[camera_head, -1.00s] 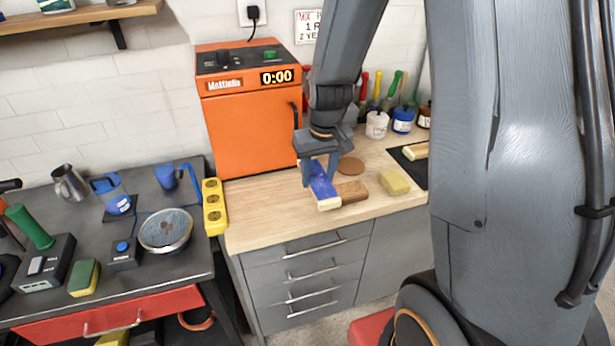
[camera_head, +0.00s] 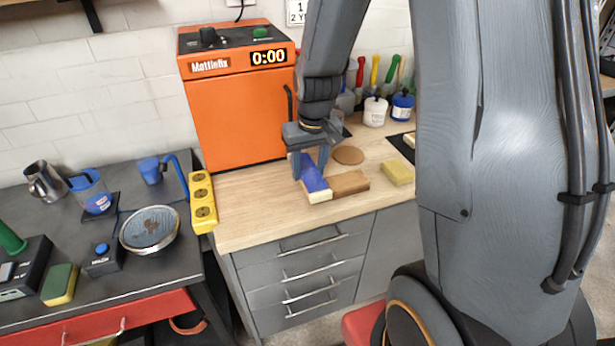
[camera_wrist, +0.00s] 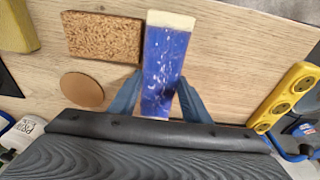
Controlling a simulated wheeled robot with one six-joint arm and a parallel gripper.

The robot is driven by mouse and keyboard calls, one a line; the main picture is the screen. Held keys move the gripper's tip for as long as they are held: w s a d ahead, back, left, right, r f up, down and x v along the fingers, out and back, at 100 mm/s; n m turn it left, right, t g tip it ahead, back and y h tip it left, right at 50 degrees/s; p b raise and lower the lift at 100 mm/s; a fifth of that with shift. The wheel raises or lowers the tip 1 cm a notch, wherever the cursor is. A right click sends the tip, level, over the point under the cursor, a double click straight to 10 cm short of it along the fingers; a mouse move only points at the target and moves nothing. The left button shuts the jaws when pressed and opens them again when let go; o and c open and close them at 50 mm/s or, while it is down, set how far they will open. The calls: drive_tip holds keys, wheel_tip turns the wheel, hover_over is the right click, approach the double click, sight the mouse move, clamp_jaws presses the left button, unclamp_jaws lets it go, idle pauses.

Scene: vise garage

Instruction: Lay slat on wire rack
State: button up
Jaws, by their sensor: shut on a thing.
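The slat is painted blue with a pale bare end (camera_head: 315,184). It is on or just over the wooden worktop, and I cannot tell whether it touches. My gripper (camera_head: 309,170) points down and is shut on the slat, a finger on each long side. The wrist view shows the slat (camera_wrist: 164,60) between the fingers of my gripper (camera_wrist: 158,98), its pale end outward. I cannot make out a wire rack; a dark flat thing (camera_head: 401,147) at the right is partly hidden by my arm.
A brown block (camera_head: 349,184) lies close beside the slat. A yellowish block (camera_head: 397,173) and a round cork-coloured disc (camera_head: 348,155) are near. An orange oven (camera_head: 238,125) stands behind, a yellow socket strip (camera_head: 202,203) at left. Front worktop is clear.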

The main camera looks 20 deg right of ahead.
drive_tip(key=shift+w+f+b, duration=0.25)
drive_tip(key=shift+f+b, duration=0.65)
drive_tip(key=shift+f, duration=0.25)
drive_tip(key=o, duration=1.2)
drive_tip(key=shift+o, duration=0.2)
